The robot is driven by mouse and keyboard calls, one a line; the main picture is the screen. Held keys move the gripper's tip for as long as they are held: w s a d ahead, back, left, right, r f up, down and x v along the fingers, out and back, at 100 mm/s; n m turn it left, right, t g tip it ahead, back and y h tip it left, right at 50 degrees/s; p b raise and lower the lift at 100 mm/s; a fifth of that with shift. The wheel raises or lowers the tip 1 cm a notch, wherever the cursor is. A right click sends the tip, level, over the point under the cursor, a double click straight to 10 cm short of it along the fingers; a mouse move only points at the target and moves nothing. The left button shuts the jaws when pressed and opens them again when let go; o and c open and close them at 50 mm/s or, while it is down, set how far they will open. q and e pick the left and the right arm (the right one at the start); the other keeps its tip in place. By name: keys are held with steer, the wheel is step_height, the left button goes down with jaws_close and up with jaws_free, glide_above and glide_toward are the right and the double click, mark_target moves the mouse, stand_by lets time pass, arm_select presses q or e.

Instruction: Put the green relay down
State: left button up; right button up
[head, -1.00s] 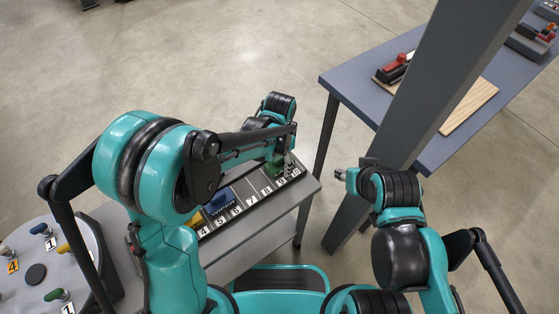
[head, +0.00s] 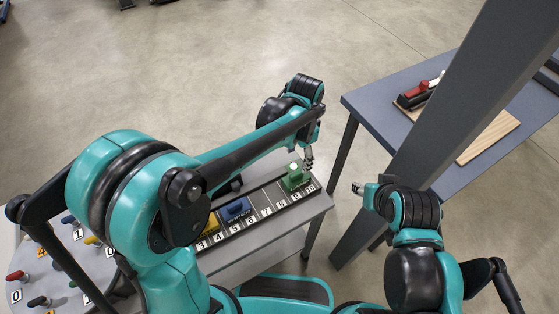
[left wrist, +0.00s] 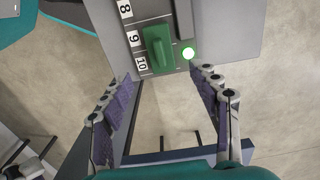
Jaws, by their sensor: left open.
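The green relay (head: 296,181) sits upright in the numbered rail (head: 266,212) at its right end. In the left wrist view the green relay (left wrist: 157,48) is beside labels 9 and 10. My left gripper (head: 308,162) is just beyond the rail's far right end, apart from the relay. Its two fingers (left wrist: 165,105) are spread wide with nothing between them. A round lamp (left wrist: 188,53) next to the relay glows pale green. My right gripper (head: 357,188) is right of the rail, and its jaw state is unclear.
A blue relay (head: 236,210) and a yellow relay (head: 208,228) sit further left on the rail. A round table (head: 64,284) with coloured, numbered knobs is at the left. A grey post (head: 440,115) and a blue-grey table (head: 380,98) stand at the right.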

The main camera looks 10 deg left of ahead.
arm_select(q)
steer(key=s+a+r+n+t, duration=0.3)
steer(key=s+a+n, duration=0.2)
steer(key=a, duration=0.4)
steer(key=s+a+r+n+t, duration=0.3)
steer(key=s+a+n+t, duration=0.1)
steer(key=s+a, duration=0.3)
steer(key=shift+a+r+n, duration=0.15)
steer(key=shift+a+n, duration=0.75)
